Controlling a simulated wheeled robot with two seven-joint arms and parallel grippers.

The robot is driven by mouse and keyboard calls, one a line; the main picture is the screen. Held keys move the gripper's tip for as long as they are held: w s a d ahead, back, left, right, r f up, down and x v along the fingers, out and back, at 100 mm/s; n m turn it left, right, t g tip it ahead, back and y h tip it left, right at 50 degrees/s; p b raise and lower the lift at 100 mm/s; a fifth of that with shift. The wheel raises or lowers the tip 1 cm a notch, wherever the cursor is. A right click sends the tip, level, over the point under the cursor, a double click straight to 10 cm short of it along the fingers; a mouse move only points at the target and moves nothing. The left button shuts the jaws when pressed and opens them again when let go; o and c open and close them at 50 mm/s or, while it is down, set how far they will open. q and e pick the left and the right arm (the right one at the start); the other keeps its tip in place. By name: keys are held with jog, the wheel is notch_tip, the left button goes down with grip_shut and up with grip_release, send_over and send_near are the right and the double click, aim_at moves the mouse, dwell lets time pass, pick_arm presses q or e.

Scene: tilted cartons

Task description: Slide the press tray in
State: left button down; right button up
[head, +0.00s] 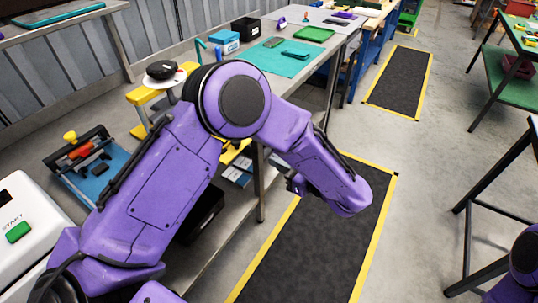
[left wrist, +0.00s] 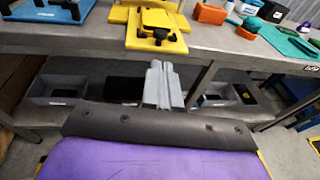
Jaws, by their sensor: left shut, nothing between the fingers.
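A yellow press (head: 150,95) stands on the bench at the left in the head view, with a black knob on a white disc on top. My left arm hides part of it. In the left wrist view a yellow tray (left wrist: 157,40) with a black handle-like part sticks out towards the bench's front edge. My left gripper (left wrist: 164,68) is shut and empty, below and in front of the tray, apart from it. In the head view the left gripper (head: 296,184) is mostly hidden behind my purple wrist, over the aisle. My right gripper is not in view.
A blue fixture (head: 85,170) and a white box with a green START button (head: 18,232) are at the left. A teal mat (head: 275,57) lies farther along the bench. Grey bins (left wrist: 60,88) sit on the lower shelf. The dark floor mat (head: 300,255) is clear.

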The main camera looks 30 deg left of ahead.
pick_arm(q)
jog(key=p+x, duration=0.4)
jog(key=x, duration=0.8)
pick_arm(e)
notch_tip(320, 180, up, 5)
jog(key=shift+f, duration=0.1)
